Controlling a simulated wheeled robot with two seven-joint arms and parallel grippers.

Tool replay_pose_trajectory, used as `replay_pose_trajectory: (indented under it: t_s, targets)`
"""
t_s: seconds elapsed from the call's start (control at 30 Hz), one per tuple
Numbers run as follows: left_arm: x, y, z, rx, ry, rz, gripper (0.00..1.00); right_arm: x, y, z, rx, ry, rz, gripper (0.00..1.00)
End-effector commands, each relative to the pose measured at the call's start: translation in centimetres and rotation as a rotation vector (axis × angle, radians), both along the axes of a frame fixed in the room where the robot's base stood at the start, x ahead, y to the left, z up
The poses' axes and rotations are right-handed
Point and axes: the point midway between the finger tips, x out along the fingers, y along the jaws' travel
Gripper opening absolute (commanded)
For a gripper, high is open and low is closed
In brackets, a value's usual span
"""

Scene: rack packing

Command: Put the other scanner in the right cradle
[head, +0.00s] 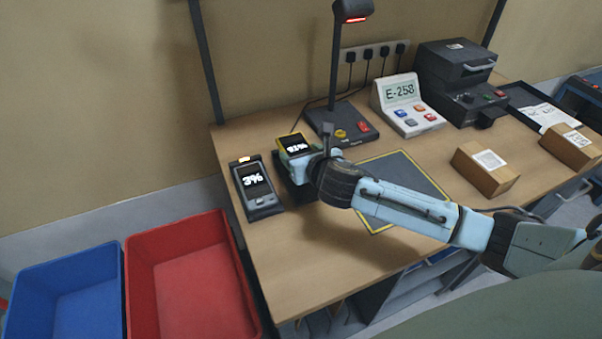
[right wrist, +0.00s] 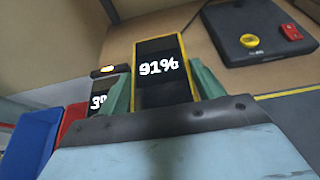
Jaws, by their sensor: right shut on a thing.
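A yellow-edged scanner reading 91% (head: 295,146) is in my right gripper (head: 304,157). It also shows in the right wrist view (right wrist: 162,70), with green fingers shut on both its sides. It is over or in a dark cradle (head: 291,188), which my gripper and wrist mostly hide; I cannot tell whether it is seated. To the left, a grey scanner reading 3% (head: 253,182) sits in the left cradle (head: 266,211), under a lit orange light. My left gripper is in neither view.
A lamp base with buttons (head: 345,125) stands behind my right gripper. A dark mat (head: 402,172) lies under my right arm. Cardboard boxes (head: 485,168) are at the right. A red bin (head: 185,270) and a blue bin (head: 65,290) stand left of the table (head: 290,270).

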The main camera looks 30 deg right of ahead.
Motion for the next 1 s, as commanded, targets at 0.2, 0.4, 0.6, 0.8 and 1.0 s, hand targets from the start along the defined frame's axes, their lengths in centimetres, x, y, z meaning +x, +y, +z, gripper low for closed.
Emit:
replay_pose_trajectory:
  t_s: [0.2,0.4,0.6,0.8,1.0]
  targets:
    - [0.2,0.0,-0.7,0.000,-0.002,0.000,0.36,0.0,0.0,-2.4,0.000,-0.003,0.001,0.32]
    - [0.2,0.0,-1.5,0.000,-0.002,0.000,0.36,0.0,0.0,-4.9,0.001,-0.001,0.000,0.32]
    - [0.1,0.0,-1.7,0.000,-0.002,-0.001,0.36,0.0,0.0,-6.1,-0.001,-0.004,0.001,0.32]
    - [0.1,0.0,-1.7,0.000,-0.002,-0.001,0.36,0.0,0.0,-6.1,-0.001,-0.004,0.001,0.32]
    - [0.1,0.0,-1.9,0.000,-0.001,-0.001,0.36,0.0,0.0,-6.8,-0.002,-0.003,0.001,0.32]
